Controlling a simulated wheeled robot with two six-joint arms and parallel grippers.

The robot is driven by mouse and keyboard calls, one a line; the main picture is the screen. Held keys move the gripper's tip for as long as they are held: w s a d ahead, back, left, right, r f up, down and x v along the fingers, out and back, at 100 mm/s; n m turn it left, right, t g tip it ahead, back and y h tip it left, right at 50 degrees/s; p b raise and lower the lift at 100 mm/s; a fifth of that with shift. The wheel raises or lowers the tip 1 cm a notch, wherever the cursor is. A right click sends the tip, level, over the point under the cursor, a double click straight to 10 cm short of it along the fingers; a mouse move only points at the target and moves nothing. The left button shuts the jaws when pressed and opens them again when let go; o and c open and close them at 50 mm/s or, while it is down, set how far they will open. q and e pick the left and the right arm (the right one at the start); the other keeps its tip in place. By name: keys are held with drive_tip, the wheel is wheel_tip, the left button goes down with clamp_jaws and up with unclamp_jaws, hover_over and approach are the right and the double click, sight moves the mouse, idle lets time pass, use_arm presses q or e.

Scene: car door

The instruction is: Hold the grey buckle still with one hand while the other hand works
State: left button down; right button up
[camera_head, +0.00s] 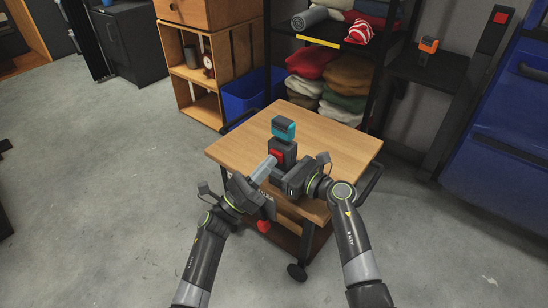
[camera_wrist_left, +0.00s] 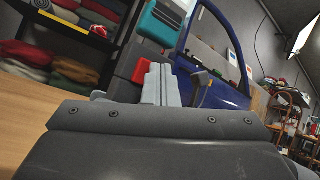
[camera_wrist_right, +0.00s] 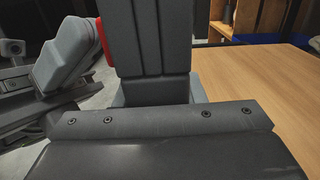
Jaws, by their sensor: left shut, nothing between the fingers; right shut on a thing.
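The grey buckle (camera_head: 283,150), a dark block with a red button, stands upright near the middle of the wooden cart top. A teal and dark piece (camera_head: 284,127) shows above it; I cannot tell whether they touch. My right gripper (camera_head: 284,173) is shut on the buckle's lower part; in the right wrist view the grooved buckle (camera_wrist_right: 152,40) stands upright before the jaws. My left gripper (camera_head: 270,161) is shut and empty, its pale fingers close to the red button side. In the left wrist view the red button (camera_wrist_left: 141,70) shows just past the fingers. Contact there is unclear.
The wooden cart top (camera_head: 342,150) is clear to the right of and behind the buckle. A dark shelf with folded cloths (camera_head: 347,75) stands behind, a blue bin (camera_head: 240,95) back left. A blue car door (camera_head: 505,150) stands at right. A red object (camera_head: 264,226) shows below the left gripper.

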idle(0.5)
use_arm(q)
drive_tip(key=shift+s+a, duration=0.45)
drive_tip(key=shift+s, duration=0.25)
drive_tip(key=s+a, duration=0.1)
drive_tip(key=s, duration=0.1)
drive_tip(key=s+a, duration=0.2)
idle(0.3)
idle(0.5)
use_arm(e)
drive_tip(key=o, duration=1.2)
